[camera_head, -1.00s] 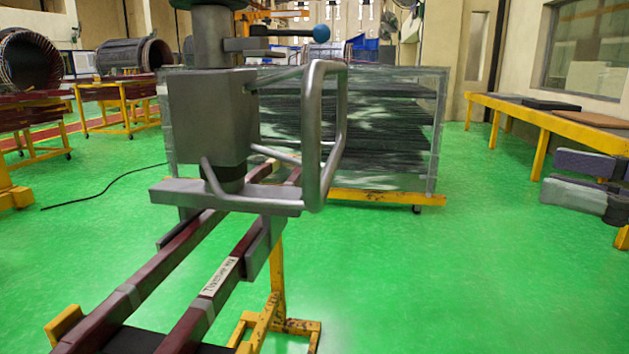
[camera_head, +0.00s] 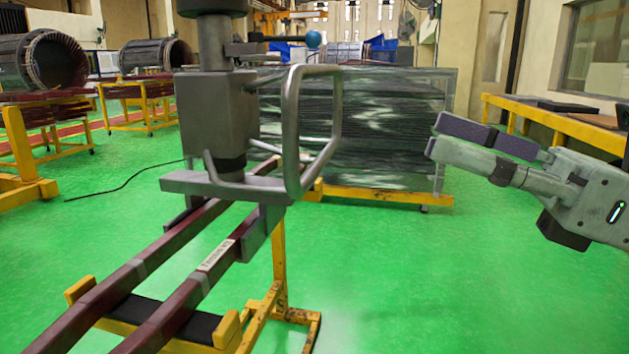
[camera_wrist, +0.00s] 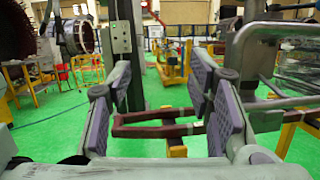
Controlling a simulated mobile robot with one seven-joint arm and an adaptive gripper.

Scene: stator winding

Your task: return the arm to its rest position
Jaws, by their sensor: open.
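My gripper (camera_head: 436,136) is at the right of the head view, its jaws pointing left, with purple pads on grey fingers. It is open and empty. In the wrist view the fingers of my gripper (camera_wrist: 155,105) stand wide apart with nothing held between them. A grey fixture with a bent tube handle (camera_head: 318,125) stands left of my gripper, apart from it in the head view. The tube handle also shows at the right of the wrist view (camera_wrist: 290,32). Dark red rails (camera_head: 180,258) run under the fixture; a dark red frame (camera_wrist: 155,130) shows beyond the fingers in the wrist view.
A rack (camera_head: 385,130) with a yellow base stands behind the fixture. A yellow-edged table (camera_head: 545,118) lies behind my gripper at the right. Stators (camera_head: 45,62) sit on yellow trolleys at the left. The green floor (camera_head: 430,270) is clear at the lower right.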

